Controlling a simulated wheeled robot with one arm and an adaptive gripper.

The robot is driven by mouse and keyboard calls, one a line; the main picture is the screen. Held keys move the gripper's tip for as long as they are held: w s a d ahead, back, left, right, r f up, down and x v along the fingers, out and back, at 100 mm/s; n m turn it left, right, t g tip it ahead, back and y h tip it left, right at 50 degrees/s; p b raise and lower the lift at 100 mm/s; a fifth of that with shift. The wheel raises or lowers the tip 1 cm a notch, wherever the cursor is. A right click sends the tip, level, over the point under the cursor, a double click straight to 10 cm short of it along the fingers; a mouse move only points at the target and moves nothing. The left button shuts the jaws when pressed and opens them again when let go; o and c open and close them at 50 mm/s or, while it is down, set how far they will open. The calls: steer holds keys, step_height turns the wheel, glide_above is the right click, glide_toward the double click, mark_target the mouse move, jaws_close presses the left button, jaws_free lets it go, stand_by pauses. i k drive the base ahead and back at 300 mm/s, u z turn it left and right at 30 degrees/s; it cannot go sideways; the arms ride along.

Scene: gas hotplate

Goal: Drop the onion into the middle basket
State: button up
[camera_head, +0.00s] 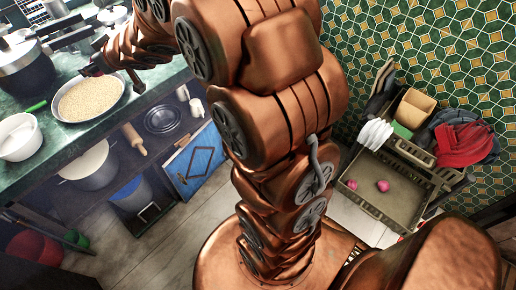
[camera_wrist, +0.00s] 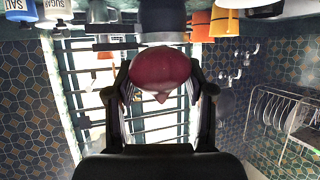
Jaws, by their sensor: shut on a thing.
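A red onion (camera_wrist: 160,72) sits between the two black fingers of my gripper (camera_wrist: 160,88) in the wrist view, with both fingers touching its sides. In the head view my gripper (camera_head: 95,68) is at the upper left, over the counter edge beside a pan of grain; the onion cannot be made out there. At the right of the head view stands a rack with baskets. A wide basket (camera_head: 405,205) in it holds two small pink-red onions (camera_head: 382,185). My gripper is far from it. Which tier is the middle one is hard to tell.
The green counter (camera_head: 60,140) carries a pan of grain (camera_head: 88,100), a white pot (camera_head: 18,137) and a dark pot (camera_head: 25,70). Shelves below hold pots and a rolling pin (camera_head: 133,139). A blue cabinet door (camera_head: 195,160) stands open.

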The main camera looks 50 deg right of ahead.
mark_target(376, 198)
steer(key=z, duration=3.55)
